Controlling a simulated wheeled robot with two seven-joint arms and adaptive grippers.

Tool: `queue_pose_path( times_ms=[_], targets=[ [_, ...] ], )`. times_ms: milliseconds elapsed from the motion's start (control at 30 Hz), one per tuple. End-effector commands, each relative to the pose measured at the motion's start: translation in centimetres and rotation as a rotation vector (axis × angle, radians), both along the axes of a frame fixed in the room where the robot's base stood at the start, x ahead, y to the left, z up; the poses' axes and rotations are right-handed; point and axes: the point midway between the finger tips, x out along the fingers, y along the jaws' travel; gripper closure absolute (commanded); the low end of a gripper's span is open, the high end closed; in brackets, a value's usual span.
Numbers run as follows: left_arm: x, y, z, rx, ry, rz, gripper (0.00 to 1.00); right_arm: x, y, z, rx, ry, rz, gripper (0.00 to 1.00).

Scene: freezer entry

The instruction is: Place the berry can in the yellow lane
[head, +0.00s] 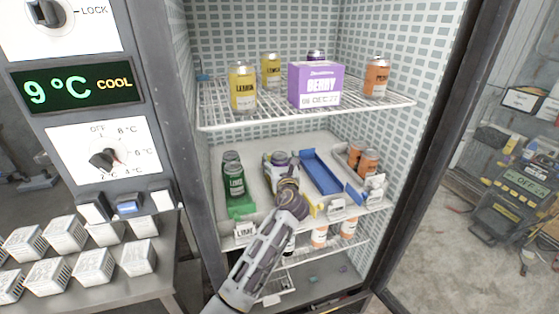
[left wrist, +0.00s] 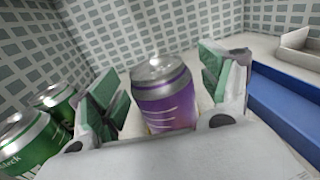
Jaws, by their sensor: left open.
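The purple berry can (left wrist: 165,106) stands upright between the two green-padded fingers of my left gripper (left wrist: 160,95). The fingers are open, with a gap visible beside the can. In the head view the left gripper (head: 285,175) is over the middle shelf and covers most of the can and the lane under it. Only a little yellow shows around the gripper, so the yellow lane is mostly hidden and I cannot tell exactly how the can sits in it. My right gripper is not in view.
A green lane (head: 240,206) with lime cans (head: 233,178) lies left, an empty blue lane (head: 321,172) right, then orange cans (head: 368,162). The upper wire shelf (head: 270,115) holds a purple berry box (head: 316,85) and several cans. The cabinet's side frame (head: 190,150) stands left.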

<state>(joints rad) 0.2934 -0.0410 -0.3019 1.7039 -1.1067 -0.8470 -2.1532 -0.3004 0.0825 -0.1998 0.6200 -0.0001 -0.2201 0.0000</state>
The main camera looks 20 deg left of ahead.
Motion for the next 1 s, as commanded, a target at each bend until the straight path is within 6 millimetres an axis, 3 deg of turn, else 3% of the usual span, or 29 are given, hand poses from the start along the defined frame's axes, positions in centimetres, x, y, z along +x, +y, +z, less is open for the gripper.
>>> queue_pose_path(
  times_ms=[700, 1000],
  targets=[
    [-8.0, -3.7, -0.1, 0.001, 0.000, -0.001, 0.22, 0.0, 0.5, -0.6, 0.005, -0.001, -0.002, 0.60],
    [-9.9, -4.6, 0.0, 0.001, 0.000, 0.000, 0.22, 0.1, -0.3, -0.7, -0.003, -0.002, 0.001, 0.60]
  ],
)
